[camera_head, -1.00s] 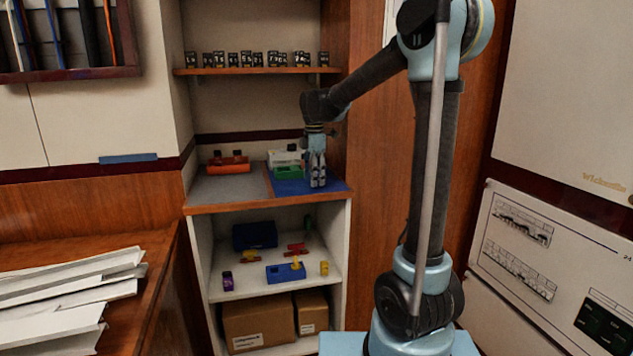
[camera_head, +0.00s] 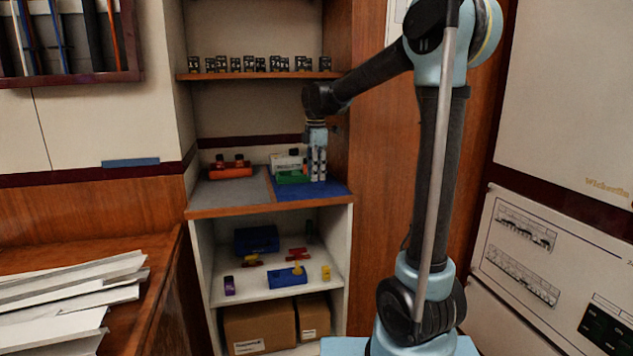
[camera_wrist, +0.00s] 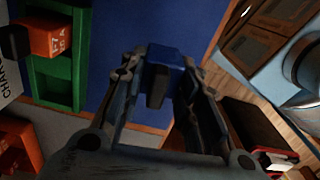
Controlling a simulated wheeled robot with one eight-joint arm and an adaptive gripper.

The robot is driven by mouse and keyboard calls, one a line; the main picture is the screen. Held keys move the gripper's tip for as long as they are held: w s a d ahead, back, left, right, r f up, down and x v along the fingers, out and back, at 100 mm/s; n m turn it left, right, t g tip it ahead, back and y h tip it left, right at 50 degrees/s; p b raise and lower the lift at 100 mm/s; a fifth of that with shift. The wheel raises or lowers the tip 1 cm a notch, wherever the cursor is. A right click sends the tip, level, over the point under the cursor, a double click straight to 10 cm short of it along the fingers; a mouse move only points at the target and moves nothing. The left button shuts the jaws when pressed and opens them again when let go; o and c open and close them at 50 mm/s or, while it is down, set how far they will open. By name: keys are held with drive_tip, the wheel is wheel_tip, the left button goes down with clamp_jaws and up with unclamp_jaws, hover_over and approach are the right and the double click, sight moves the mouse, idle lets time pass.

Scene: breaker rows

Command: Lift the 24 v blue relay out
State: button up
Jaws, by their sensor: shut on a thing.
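My gripper (camera_head: 317,176) points down over the right part of the shelf top, above the blue mat (camera_head: 330,188). In the wrist view my gripper (camera_wrist: 165,85) is shut on a small blue block with a dark part, which looks like the blue relay (camera_wrist: 160,52). Any voltage marking on it is not readable. The relay shows against the blue mat (camera_wrist: 200,22) and stands out little from it. In the head view I cannot make the relay out between the fingers.
A green tray (camera_head: 291,180) stands close left of my gripper; the wrist view shows an orange block (camera_wrist: 45,38) in it. A white box (camera_head: 285,163) is behind. Orange parts (camera_head: 230,168) stand on the grey mat (camera_head: 228,187). The cabinet side is close on the right.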

drive_tip(key=shift+r, duration=5.85)
